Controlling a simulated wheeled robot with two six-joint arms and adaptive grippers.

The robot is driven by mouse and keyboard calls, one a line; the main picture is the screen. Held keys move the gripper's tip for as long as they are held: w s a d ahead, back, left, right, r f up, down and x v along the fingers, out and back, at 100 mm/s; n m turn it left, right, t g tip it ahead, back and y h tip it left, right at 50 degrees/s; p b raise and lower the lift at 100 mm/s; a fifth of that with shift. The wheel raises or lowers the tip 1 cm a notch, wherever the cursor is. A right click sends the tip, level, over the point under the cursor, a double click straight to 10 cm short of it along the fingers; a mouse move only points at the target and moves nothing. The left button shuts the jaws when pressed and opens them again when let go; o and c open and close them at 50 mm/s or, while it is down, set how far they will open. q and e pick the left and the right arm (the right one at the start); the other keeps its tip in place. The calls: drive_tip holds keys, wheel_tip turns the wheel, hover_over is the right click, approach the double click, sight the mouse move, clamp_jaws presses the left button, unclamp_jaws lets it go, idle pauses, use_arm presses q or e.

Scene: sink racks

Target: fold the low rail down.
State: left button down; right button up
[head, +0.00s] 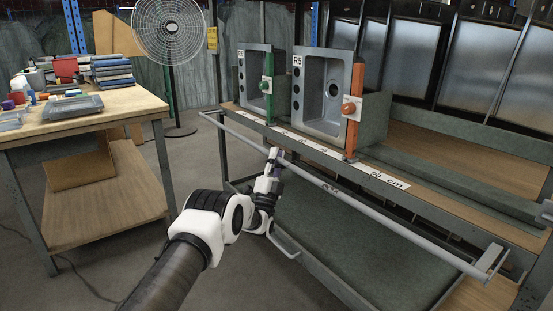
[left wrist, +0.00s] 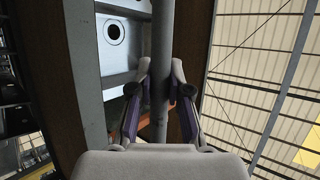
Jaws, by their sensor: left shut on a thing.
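The low rail (head: 370,202) is a long grey bar along the front of the rack. It stands out in front of the shelf edge, near shelf height, on short end arms (head: 490,258). My left gripper (head: 273,157) is at the rail, left of its middle, and is shut on it. In the left wrist view the rail (left wrist: 161,50) runs upright between the two fingers of my left gripper (left wrist: 160,92). The finger pads' exact contact is partly hidden. My right gripper does not show.
Two grey sinks (head: 325,93) stand on the rack behind a green post (head: 268,88) and an orange post (head: 354,105) with knobs. A lower handle bar (head: 284,246) juts out below the rail. A cluttered table (head: 120,100) stands at left, with open floor between.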

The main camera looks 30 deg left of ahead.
use_arm(q)
drive_tip(key=c, duration=1.1)
unclamp_jaws()
drive_tip(key=shift+s+r, duration=0.1)
